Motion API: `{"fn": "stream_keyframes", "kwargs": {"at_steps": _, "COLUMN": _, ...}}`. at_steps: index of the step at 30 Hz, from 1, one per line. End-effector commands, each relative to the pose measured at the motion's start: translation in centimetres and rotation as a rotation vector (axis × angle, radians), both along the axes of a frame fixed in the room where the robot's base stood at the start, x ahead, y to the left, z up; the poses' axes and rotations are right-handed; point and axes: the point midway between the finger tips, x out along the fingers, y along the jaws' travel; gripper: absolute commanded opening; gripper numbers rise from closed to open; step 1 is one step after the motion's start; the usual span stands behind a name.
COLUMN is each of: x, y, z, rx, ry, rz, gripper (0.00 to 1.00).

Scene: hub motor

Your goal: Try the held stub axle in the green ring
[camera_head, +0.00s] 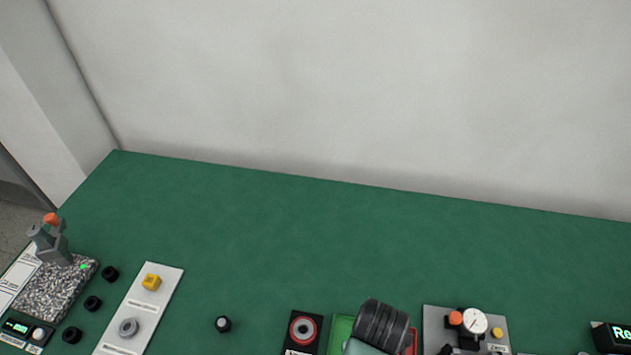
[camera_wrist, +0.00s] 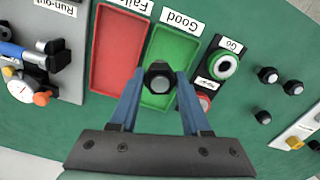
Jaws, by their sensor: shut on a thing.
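My gripper (camera_wrist: 159,82) has its blue fingers shut on the stub axle (camera_wrist: 158,76), a dark part with a pale round end facing the camera. In the wrist view it appears in front of the green tray; its height above it is hard to tell. The green ring (camera_wrist: 224,67) sits on a black block labelled "Go", to the right of the held axle and apart from it. Its centre looks open and empty. A red ring (camera_wrist: 203,102) is on the same block and also shows in the head view (camera_head: 303,330). The head view does not show the fingertips.
A red tray (camera_wrist: 119,50) and the green "Good" tray (camera_wrist: 170,52) lie beside the block. A "Run-out" fixture (camera_wrist: 68,75) with a dial stands left of them. Several dark parts (camera_wrist: 268,75) stand to the right. The table's back (camera_head: 330,215) is clear.

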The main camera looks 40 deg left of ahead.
Motion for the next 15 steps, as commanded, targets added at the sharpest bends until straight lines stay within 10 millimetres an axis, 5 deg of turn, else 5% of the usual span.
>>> {"fn": "stream_keyframes", "kwargs": {"at_steps": 9, "x": -6.2, "y": 7.8, "z": -1.4, "rx": 0.008, "ry": 0.009, "rz": 0.876, "gripper": 0.00}}
{"fn": "stream_keyframes", "kwargs": {"at_steps": 15, "x": -8.5, "y": 10.0, "z": -1.8, "rx": 0.012, "ry": 0.006, "rz": 1.160, "gripper": 0.00}}
